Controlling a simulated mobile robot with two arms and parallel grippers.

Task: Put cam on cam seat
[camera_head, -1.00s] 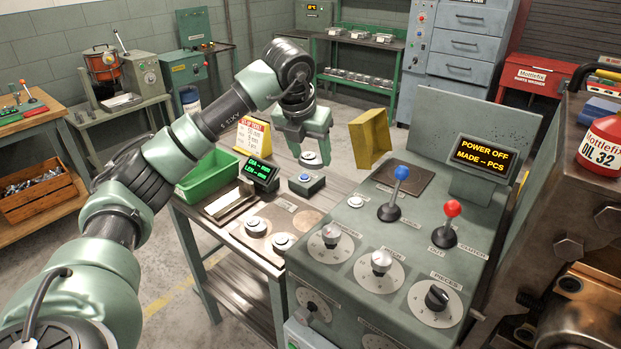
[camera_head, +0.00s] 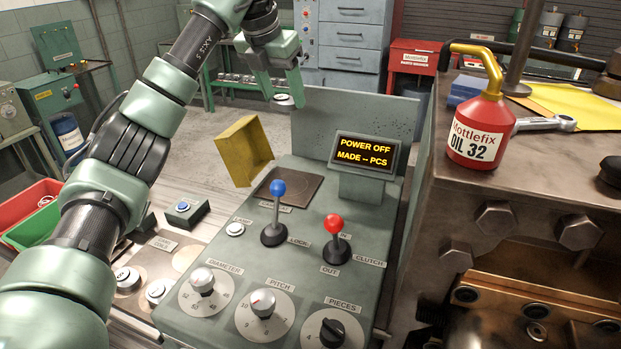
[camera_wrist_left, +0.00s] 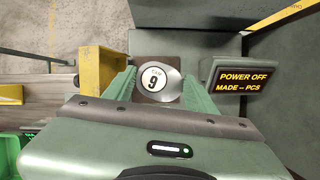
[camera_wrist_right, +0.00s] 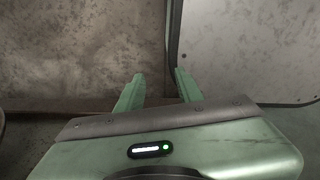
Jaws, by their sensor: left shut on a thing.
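My left gripper (camera_head: 287,97) is shut on a cam (camera_head: 286,101) and holds it in the air beyond the control console. In the left wrist view the cam (camera_wrist_left: 155,82) shows a round white label reading CAM 9 between the fingers. A dark brown square plate (camera_head: 288,187) lies on the console's far top, below and nearer than the gripper; I cannot tell for certain that it is the cam seat. Two more white-topped round parts, a left one (camera_head: 127,278) and a right one (camera_head: 157,291), stand on the bench. My right gripper (camera_wrist_right: 156,92) is open and empty.
A yellow tray-like box (camera_head: 244,152) stands left of the plate. The blue lever (camera_head: 278,188), red lever (camera_head: 333,224) and POWER OFF display (camera_head: 365,153) rise from the console. A red oil can (camera_head: 480,130) stands on the machine at right.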

